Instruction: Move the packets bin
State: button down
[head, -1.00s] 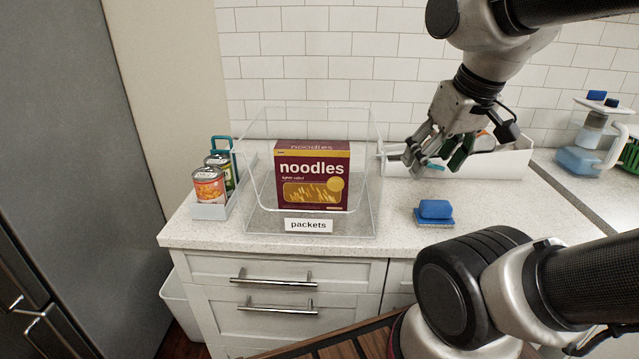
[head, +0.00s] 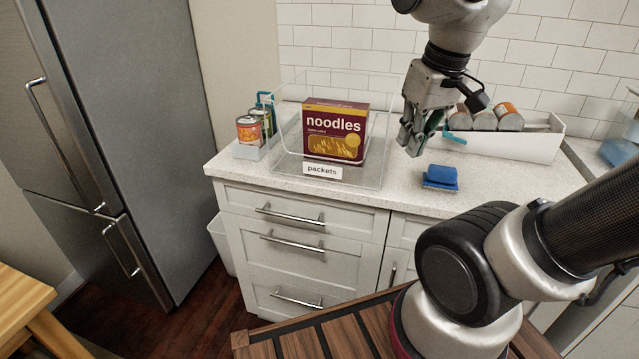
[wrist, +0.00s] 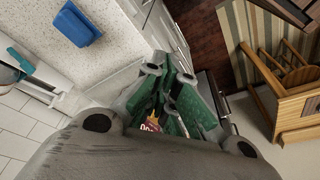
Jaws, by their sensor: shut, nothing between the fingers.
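The packets bin (head: 348,176) is a clear box with a white "packets" label on its front, standing on the counter. A maroon and yellow noodles box (head: 335,130) stands upright inside it. My gripper (head: 411,147) is shut and empty, to the right of the bin and apart from it, above the counter. In the wrist view the closed fingers (wrist: 172,85) cover most of the middle. A small part of the noodles box shows behind them; the bin itself is hard to make out there.
A light caddy with cans (head: 250,132) stands left of the bin. A blue sponge (head: 440,176) lies on the counter (head: 400,195) to the right. A white bin with cans (head: 510,146) stands along the wall. A fridge (head: 140,110) is at the left, a wooden table (head: 25,310) lower left.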

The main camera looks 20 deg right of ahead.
aim_at(322, 177)
jog(key=w+a+f+m+g, duration=0.1)
jog(key=w+a+f+m, duration=0.25)
jog(key=w+a, duration=0.3)
jog(key=w+a+f+m+g, duration=0.2)
jog(key=w+a+f+m, duration=0.1)
jog(key=w+a+m, duration=0.3)
jog(key=shift+n, duration=0.65)
jog(key=shift+w+d+f, duration=0.15)
jog(key=shift+w+f, duration=0.4)
jog(key=shift+f, duration=1)
jog(key=shift+w+d+f, duration=0.2)
jog(key=shift+w+f, duration=0.35)
jog(key=shift+f, duration=1.05)
jog(key=shift+w+d+f, duration=0.15)
jog(key=shift+w+f, duration=0.4)
jog(key=shift+f, duration=1)
jog(key=w+d, duration=0.4)
jog(key=w, duration=0.1)
jog(key=w+d, duration=0.4)
jog(key=w, duration=0.2)
jog(key=w+d, duration=0.4)
jog(key=w, duration=0.2)
jog(key=shift+w+d, duration=0.2)
jog(key=shift+d, duration=0.1)
